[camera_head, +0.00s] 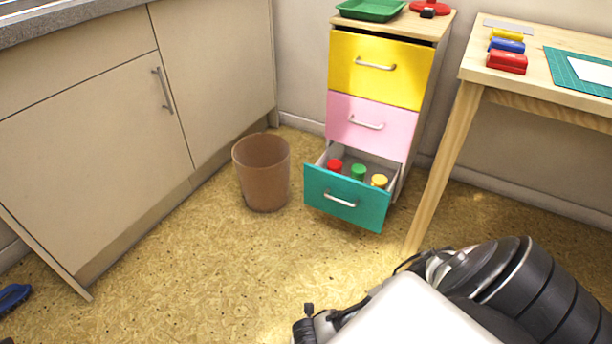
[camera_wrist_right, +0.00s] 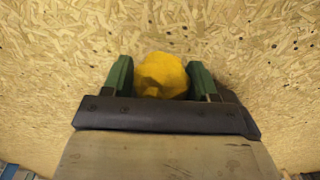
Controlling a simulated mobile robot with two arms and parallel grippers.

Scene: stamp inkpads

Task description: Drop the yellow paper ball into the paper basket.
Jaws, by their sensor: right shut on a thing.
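The yellow paper ball (camera_wrist_right: 162,75) is between the two green fingers of my right gripper (camera_wrist_right: 160,80) in the right wrist view. The gripper is shut on it, with the speckled floor behind. The ball does not show in the head view, where my right arm covers the lower right. The paper basket (camera_head: 262,183) is a brown, round, open bin standing upright on the floor between the cabinet and the drawer unit. Its visible inside looks empty, but its bottom is hidden. My left gripper is not in view.
The teal bottom drawer (camera_head: 345,200) stands open right of the basket, holding red, green and yellow-topped items. A wooden desk (camera_head: 470,75) stands at right, beige cabinets (camera_head: 95,130) at left. A blue object (camera_head: 13,297) lies at the left edge. The floor before the basket is clear.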

